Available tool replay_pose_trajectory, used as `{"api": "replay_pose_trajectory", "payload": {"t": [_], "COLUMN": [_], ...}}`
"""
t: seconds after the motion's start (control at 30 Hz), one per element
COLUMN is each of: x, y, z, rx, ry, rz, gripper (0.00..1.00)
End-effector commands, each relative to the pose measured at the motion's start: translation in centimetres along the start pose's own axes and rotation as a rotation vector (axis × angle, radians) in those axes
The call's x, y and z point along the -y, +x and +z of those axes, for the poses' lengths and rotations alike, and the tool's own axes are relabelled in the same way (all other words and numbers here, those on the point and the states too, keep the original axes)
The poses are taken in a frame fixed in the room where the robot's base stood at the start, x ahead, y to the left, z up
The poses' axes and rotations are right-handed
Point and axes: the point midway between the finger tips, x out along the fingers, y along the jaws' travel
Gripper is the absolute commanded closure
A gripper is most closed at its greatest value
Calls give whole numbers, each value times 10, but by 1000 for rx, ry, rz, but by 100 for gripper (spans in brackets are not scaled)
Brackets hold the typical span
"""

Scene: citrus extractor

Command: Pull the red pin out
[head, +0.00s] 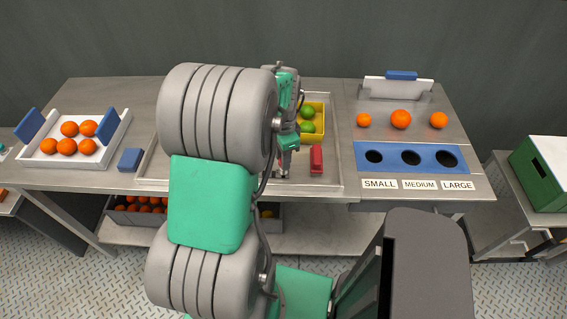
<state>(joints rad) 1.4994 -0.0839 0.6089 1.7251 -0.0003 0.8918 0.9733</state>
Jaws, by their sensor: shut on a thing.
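My gripper (284,171) points down over the right part of the middle tray, left of a red block-shaped piece (316,159). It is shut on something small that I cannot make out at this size. A narrow gap shows between the gripper and the red piece. I cannot tell whether this red piece is the red pin or part of it. My arm covers most of the middle tray and whatever stands there.
A yellow bin (322,110) with green fruit stands behind my gripper. A blue plate (390,157) with three holes and size labels lies to the right, oranges behind it. A white tray (112,144) of oranges and a blue block (130,159) are on the left.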

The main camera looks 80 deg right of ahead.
Motion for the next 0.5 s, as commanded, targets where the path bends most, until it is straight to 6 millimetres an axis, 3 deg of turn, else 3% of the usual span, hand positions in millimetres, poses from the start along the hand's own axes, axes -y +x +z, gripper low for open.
{"api": "replay_pose_trajectory", "payload": {"t": [0.2,0.5], "x": [0,0], "y": [0,-2], "z": [0,0], "rx": [0,0], "ry": [0,0], "rz": [0,-1], "gripper": [100,100]}}
